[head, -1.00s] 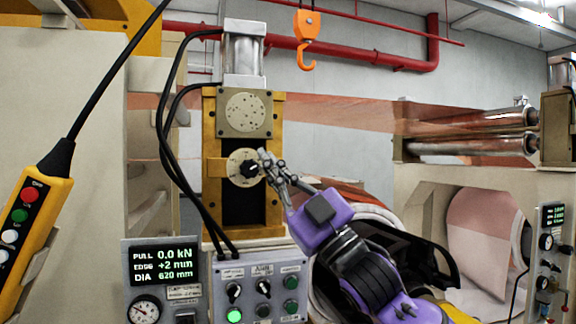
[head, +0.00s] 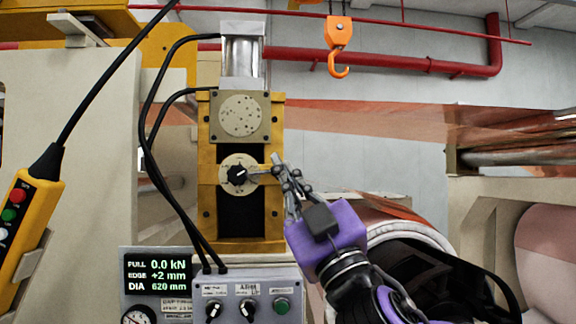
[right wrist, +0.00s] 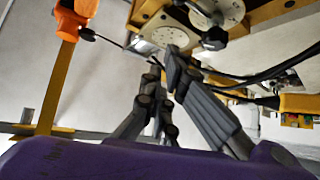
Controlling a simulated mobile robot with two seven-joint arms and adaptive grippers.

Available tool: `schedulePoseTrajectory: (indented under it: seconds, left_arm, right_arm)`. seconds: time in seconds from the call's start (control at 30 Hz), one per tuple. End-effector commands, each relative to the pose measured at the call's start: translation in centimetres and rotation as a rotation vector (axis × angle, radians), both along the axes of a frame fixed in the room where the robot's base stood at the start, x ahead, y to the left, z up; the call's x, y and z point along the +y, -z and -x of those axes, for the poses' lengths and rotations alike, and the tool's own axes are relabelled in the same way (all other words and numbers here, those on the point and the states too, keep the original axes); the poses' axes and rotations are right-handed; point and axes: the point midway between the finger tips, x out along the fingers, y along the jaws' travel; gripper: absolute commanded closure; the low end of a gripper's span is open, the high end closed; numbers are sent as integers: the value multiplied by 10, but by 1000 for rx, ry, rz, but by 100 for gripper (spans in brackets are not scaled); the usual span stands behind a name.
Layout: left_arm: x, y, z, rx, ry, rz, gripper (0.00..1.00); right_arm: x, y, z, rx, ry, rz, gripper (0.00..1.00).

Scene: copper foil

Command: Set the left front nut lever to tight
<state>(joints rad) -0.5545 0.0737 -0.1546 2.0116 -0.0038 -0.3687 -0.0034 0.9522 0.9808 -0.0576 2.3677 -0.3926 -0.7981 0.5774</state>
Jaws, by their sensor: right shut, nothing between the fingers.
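A black knob-like lever (head: 238,175) with a white mark sits on a round pale dial (head: 227,160) on the yellow upright; I cannot read the dial's lettering. In the right wrist view the gripper's grey fingers (right wrist: 162,62) point up toward the machine, below a round pale plate (right wrist: 218,10). My left gripper is not in view.
An orange crane hook (head: 339,45) hangs right of the cylinder. Black hoses (head: 150,120) run left of the upright. A control panel (head: 246,300) and a display (head: 158,275) stand below. A yellow pendant (head: 25,220) hangs at left. Copper foil (head: 390,120) stretches behind.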

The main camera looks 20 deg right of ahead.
Motion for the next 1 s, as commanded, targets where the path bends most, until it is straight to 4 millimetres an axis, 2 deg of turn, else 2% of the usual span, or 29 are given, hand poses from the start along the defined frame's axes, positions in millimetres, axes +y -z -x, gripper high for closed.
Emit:
schedulePoseTrajectory:
  seconds: [0.17, 0.5, 0.53, 0.6, 0.7, 1.0]
  left_arm:
    - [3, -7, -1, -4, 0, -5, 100]
    - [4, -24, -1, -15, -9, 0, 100]
    - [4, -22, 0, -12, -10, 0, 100]
    - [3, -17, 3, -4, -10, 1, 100]
    - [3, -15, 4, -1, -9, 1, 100]
    - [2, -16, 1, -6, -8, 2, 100]
  right_arm:
    - [3, -21, -16, -7, 0, 1, 100]
    - [12, -70, -69, -8, 1, 3, 100]
    - [11, -69, -73, -4, 1, 3, 100]
    - [4, -49, -79, 4, 2, 4, 100]
    - [-2, -39, -83, 4, 1, 3, 100]
    - [-8, -32, -85, -1, -1, 2, 100]
